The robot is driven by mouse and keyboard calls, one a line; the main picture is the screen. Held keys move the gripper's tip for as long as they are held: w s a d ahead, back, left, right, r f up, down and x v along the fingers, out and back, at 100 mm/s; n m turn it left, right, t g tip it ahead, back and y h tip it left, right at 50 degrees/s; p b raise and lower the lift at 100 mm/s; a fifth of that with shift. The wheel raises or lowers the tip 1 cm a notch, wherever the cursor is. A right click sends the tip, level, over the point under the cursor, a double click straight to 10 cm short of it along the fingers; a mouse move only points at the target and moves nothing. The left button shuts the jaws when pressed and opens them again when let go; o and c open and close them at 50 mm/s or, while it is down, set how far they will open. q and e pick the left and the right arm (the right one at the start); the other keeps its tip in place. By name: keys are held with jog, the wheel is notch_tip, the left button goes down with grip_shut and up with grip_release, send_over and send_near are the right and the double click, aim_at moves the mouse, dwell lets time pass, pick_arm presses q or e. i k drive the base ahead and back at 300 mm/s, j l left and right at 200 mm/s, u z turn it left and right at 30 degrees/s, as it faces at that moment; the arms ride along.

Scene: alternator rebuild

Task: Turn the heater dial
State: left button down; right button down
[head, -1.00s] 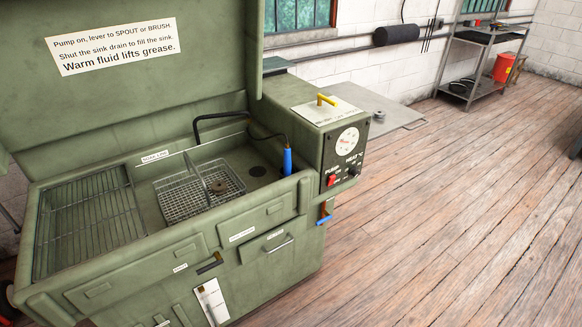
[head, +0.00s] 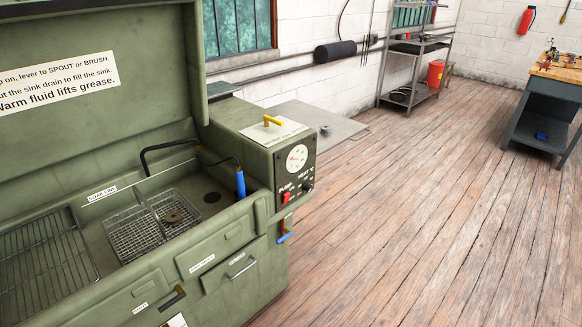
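The heater dial (head: 307,186) is a small dark knob under a "HEAT °C" label. It sits at the right of the dark control panel (head: 296,174) on the end of the green parts washer (head: 245,150). A red pump switch (head: 286,197) is left of it, and a round white gauge (head: 297,158) is above it. The dial's exact setting is too small to read. Neither of my grippers is in view.
The washer's open sink holds a wire basket (head: 150,225) and a blue-handled brush (head: 240,183). A yellow lever (head: 271,120) stands on top. Wooden floor (head: 400,230) is clear to the right. A workbench (head: 545,110) and metal shelf (head: 415,70) stand farther back.

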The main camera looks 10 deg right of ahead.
aim_at(307, 187)
jog(key=i+l+u, duration=0.1)
jog(key=l, duration=0.4)
jog(key=i+l, duration=0.25)
jog(key=l, duration=0.25)
jog(key=i+l+u, duration=0.15)
jog(key=l, duration=0.35)
jog(key=i+l+u, duration=0.1)
jog(key=l, duration=0.45)
jog(key=i+l+u, duration=0.1)
jog(key=i+l, duration=0.15)
jog(key=l, duration=0.3)
jog(key=i+l, duration=0.1)
jog(key=l, duration=0.45)
jog(key=i+l+u, duration=0.15)
jog(key=l, duration=0.4)
jog(key=l+u, duration=0.1)
jog(key=l, duration=0.45)
